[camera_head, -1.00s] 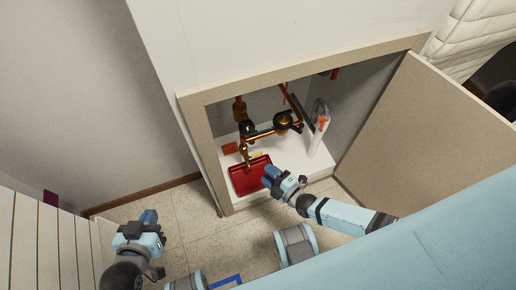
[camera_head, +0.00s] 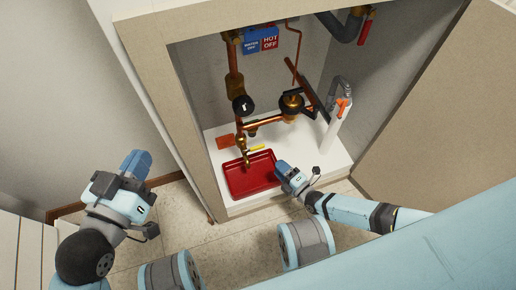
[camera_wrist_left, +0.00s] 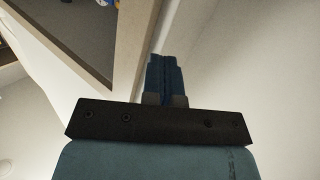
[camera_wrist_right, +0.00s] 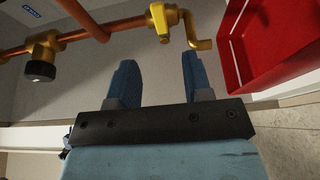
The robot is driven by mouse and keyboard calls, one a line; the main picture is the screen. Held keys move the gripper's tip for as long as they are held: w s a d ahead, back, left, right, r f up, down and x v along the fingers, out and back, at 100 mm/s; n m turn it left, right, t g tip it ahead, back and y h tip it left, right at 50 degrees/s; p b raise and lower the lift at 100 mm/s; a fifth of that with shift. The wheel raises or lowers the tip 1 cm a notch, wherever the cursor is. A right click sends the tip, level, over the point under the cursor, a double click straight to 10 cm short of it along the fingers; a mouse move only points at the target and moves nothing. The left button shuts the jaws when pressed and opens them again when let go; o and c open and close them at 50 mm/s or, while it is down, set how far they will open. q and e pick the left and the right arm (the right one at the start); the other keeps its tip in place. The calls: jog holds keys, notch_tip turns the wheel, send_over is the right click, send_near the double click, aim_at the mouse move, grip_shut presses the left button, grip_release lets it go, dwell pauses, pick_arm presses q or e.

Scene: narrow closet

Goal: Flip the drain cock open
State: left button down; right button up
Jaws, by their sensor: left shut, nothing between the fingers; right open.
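The drain cock is a small brass valve with a yellow lever (camera_head: 257,149) on the copper pipework, above the red tray (camera_head: 262,181). In the right wrist view its yellow lever (camera_wrist_right: 160,22) and curved brass spout (camera_wrist_right: 195,35) show at the top, beyond the fingertips. My right gripper (camera_head: 281,170) is at the tray's right end, apart from the lever. Its fingers (camera_wrist_right: 158,72) are open with nothing between them. My left gripper (camera_head: 137,162) is outside the cabinet at the left, shut and empty. Its closed fingers (camera_wrist_left: 164,72) point along the cabinet frame.
A black round handle (camera_head: 243,105) and a brass regulator (camera_head: 291,103) sit on the pipes above. A white pipe with an orange lever (camera_head: 343,105) stands right. The cabinet frame (camera_head: 190,125) borders the opening at left; the open door (camera_head: 430,110) is at right.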

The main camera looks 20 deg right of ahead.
aim_at(259, 149)
jog(key=b+x, duration=0.4)
jog(key=x, duration=0.7)
jog(key=shift+a+f, duration=0.1)
jog(key=shift+w+a+b, duration=0.2)
jog(key=shift+w+b, duration=0.15)
jog(key=shift+w, duration=0.1)
pick_arm(q)
jog(key=m, duration=0.1)
jog(key=w+a+m+t, duration=0.1)
jog(key=w+m+h, duration=0.1)
jog(key=shift+w+a+r+t, duration=0.15)
jog(key=shift+a+r+t, duration=0.1)
jog(key=shift+r+t, duration=0.05)
pick_arm(e)
grip_shut()
